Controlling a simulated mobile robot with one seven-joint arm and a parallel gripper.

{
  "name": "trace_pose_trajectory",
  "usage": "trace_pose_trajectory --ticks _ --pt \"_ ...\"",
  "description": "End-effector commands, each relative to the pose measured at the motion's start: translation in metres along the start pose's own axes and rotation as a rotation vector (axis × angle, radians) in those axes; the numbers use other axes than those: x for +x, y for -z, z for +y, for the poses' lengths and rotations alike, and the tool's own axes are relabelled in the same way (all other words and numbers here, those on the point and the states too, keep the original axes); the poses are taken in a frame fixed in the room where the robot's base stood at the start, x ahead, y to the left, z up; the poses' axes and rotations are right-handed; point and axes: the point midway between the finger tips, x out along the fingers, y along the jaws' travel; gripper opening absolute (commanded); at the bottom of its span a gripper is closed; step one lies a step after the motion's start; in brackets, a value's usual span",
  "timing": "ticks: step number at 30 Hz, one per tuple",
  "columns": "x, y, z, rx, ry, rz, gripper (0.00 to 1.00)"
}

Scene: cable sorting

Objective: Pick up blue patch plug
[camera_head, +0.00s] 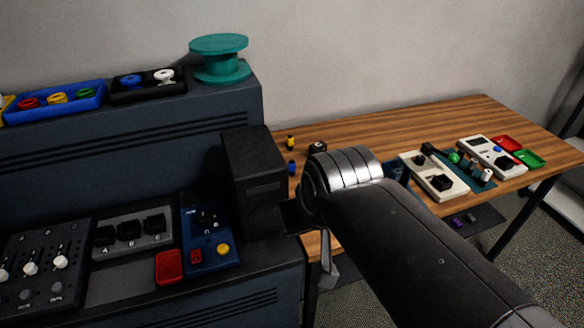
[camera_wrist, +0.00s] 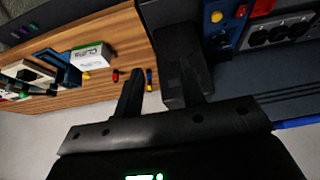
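The blue patch plug (camera_head: 292,167) is a small blue piece standing on the left end of the wooden table, close to the tall black box. In the wrist view a tiny blue and yellow piece (camera_wrist: 149,80) shows between my fingers, beyond their tips; I cannot tell whether it is one plug or two. My gripper (camera_wrist: 160,76) is open, with nothing held between its fingers.
A black box (camera_head: 254,180) stands left of the plug, on the dark console (camera_head: 80,165). A yellow plug (camera_head: 290,142) is just behind. White boards (camera_head: 434,176) and red and green trays (camera_head: 507,143) lie farther right. A white labelled box (camera_wrist: 92,55) is in the wrist view.

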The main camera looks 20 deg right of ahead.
Motion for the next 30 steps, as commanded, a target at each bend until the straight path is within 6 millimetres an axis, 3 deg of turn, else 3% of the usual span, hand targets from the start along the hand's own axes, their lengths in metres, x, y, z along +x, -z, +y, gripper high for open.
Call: trace_pose_trajectory --ticks 7,13,20,23,27,30 --pt "0.000 0.000 0.000 0.000 0.000 0.000 0.36" --pt "0.000 0.000 0.000 0.000 0.000 0.000 0.51" --pt "-0.001 0.001 0.000 0.000 0.000 0.001 0.51" --pt "-0.013 0.008 0.000 0.000 0.000 0.004 0.51" --pt "-0.050 0.029 0.000 0.000 -0.001 0.004 0.51" --pt "-0.044 0.056 0.003 -0.005 -0.012 -0.014 0.51"
